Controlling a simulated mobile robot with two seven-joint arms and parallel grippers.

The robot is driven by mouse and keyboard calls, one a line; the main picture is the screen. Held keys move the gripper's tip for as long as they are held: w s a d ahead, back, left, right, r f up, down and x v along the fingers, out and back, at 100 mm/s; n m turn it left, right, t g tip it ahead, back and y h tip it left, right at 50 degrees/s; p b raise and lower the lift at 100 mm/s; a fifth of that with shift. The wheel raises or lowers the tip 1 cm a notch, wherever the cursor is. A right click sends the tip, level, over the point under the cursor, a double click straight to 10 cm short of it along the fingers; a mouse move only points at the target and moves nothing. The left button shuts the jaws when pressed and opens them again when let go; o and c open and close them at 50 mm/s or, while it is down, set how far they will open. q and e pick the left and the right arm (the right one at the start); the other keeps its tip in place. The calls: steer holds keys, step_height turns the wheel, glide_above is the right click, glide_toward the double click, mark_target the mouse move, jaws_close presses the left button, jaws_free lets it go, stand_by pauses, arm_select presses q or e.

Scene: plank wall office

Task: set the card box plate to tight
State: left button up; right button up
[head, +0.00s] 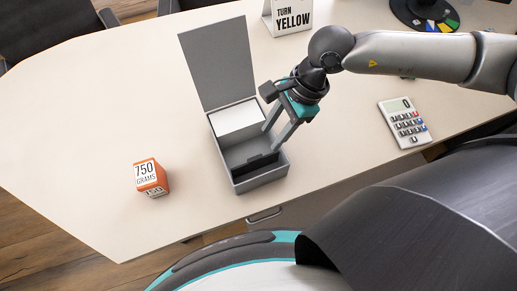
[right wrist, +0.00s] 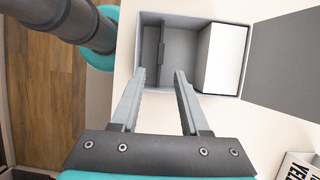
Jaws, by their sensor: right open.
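The grey card box (head: 262,180) stands on the table with its lid (head: 216,62) raised open. A block of white cards (head: 238,120) fills the end nearer the lid; it also shows in the right wrist view (right wrist: 223,58). The dark plate (head: 254,165) stands across the box nearer the front wall, with a wide empty gap between it and the cards. My right gripper (head: 270,139) is open and empty over the box. In the right wrist view its fingertips (right wrist: 160,74) lie either side of the plate (right wrist: 161,42); contact cannot be told. My left gripper is out of view.
An orange-and-white 750 grams box (head: 150,177) stands left of the card box. A calculator (head: 404,123) lies to the right. A "turn yellow" sign (head: 289,15) and a dark round base (head: 424,14) are at the back.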

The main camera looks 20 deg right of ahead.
mark_target(256, 157)
steer(key=x, duration=0.8)
steer(key=shift+b, duration=0.35)
steer(key=shift+a+f, duration=0.25)
steer(key=shift+f, duration=0.25)
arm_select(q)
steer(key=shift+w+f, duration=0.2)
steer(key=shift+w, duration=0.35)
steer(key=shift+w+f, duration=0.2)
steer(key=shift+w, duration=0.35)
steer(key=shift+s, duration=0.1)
arm_select(e)
steer(key=shift+c, duration=1.3)
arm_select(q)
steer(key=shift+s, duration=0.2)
arm_select(e)
jaws_close()
steer(key=shift+w, duration=0.1)
